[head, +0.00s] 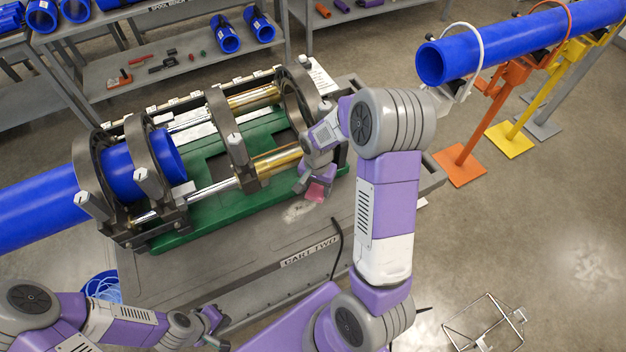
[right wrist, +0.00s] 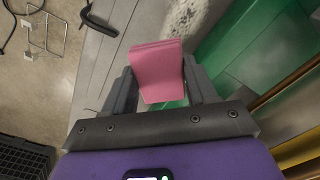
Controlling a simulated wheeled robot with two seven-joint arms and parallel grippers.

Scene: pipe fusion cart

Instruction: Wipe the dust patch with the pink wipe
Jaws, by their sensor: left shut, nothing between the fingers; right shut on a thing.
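The pink wipe (right wrist: 160,70) is a folded block held between the fingers of my right gripper (right wrist: 160,88). In the head view the wipe (head: 316,192) shows just below my right gripper (head: 312,184), over the grey cart top. The dust patch (right wrist: 187,18) is a pale speckled smear on the cart, just ahead of the wipe in the right wrist view. In the head view the dust patch (head: 297,211) lies to the lower left of the wipe. I cannot tell whether the wipe touches the cart. My left gripper (head: 222,332) is shut and empty at the lower left.
The fusion machine (head: 238,150) with its green base (head: 200,215) and blue pipe (head: 40,208) stands behind the patch. A black cable (head: 338,245) hangs over the cart's front edge by the CART TWO label (head: 310,252). Pipe stands (head: 460,168) are at the right.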

